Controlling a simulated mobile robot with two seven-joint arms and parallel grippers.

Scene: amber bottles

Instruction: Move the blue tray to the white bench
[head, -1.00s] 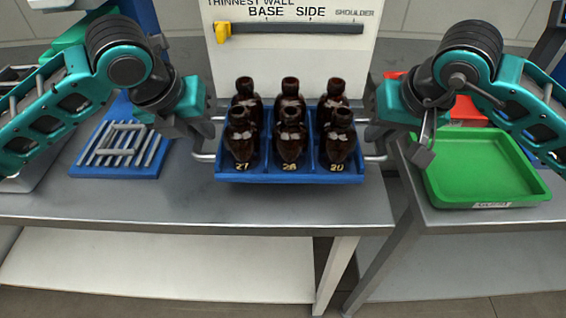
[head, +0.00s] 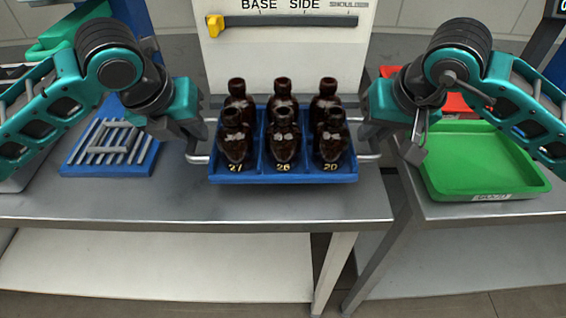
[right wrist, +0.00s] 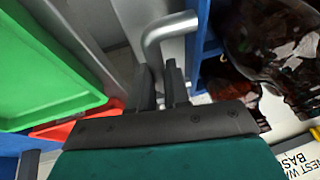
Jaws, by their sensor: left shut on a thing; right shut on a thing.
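The blue tray (head: 285,177) is level in the middle of the head view, over the left grey-topped bench. I cannot tell whether it touches the bench top. My left gripper (head: 193,143) is shut on the tray's left handle. My right gripper (head: 372,142) is shut on the right handle. In the right wrist view the metal handle (right wrist: 168,30) runs to the fingers (right wrist: 173,85), beside the blue tray wall (right wrist: 204,45). No clearly white bench top is visible.
A blue rack with grey bars (head: 112,148) lies left on the grey bench (head: 190,205). A green tray (head: 485,165) and a red tray (head: 455,103) sit on the right bench, across a gap.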

